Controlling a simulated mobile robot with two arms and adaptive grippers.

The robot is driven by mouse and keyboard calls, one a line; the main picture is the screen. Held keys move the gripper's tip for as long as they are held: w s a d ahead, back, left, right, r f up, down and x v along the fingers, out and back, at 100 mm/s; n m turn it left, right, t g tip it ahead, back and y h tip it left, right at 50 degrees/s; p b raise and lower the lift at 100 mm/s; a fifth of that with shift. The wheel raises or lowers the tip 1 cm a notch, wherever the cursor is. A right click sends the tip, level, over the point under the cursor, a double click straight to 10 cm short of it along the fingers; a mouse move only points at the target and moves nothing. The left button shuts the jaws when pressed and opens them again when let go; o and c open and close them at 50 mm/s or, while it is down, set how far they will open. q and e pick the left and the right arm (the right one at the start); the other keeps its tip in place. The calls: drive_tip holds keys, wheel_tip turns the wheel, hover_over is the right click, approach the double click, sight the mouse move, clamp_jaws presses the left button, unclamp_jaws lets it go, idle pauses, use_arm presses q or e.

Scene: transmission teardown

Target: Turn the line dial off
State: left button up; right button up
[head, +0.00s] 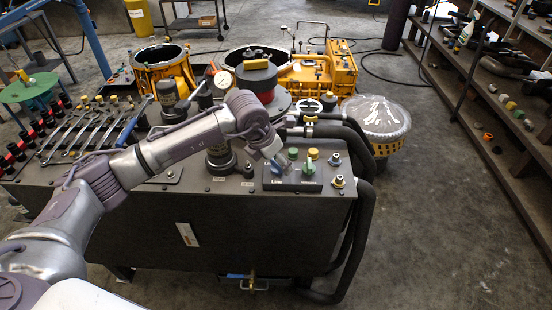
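A dark control panel (295,186) with a "LINE" label sits on the top front right of the dark bench in the head view. A green dial (308,168) stands on it, with its handle roughly upright in the picture. My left gripper (282,167) hangs over the left part of the panel, just left of the green dial. It looks apart from the dial, but contact is hard to judge. Its fingers are small and partly hidden by the wrist, so their opening cannot be told. My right gripper is not in view.
A green cap (293,153), a yellow cap (313,153) and metal fittings (338,181) stand close around the panel. Thick black hoses (364,200) run down the bench's right end. Wrenches (75,130) lie at left.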

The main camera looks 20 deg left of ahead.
use_arm(q)
drive_tip(key=shift+c, duration=0.2)
drive_tip(key=c, duration=1.1)
drive_tip(key=m+b, duration=0.2)
drive_tip(key=b, duration=0.1)
drive_tip(key=shift+a+f+h, duration=0.1)
drive_tip(key=shift+f+h, duration=0.1)
drive_tip(key=shift+h, duration=0.2)
drive_tip(key=shift+w+m+g+b, duration=0.1)
drive_tip(key=shift+m+g+b, duration=0.3)
drive_tip(key=shift+m+b, duration=0.5)
drive_tip(key=shift+r+m+g+h+b, duration=0.1)
drive_tip(key=shift+m+g+h+b, duration=0.3)
drive_tip(key=shift+m+b, duration=0.6)
drive_tip(key=shift+r+m+g+h+b, duration=0.1)
drive_tip(key=shift+m+g+h+b, duration=0.3)
drive_tip(key=shift+m, duration=1)
drive_tip(key=shift+r, duration=0.1)
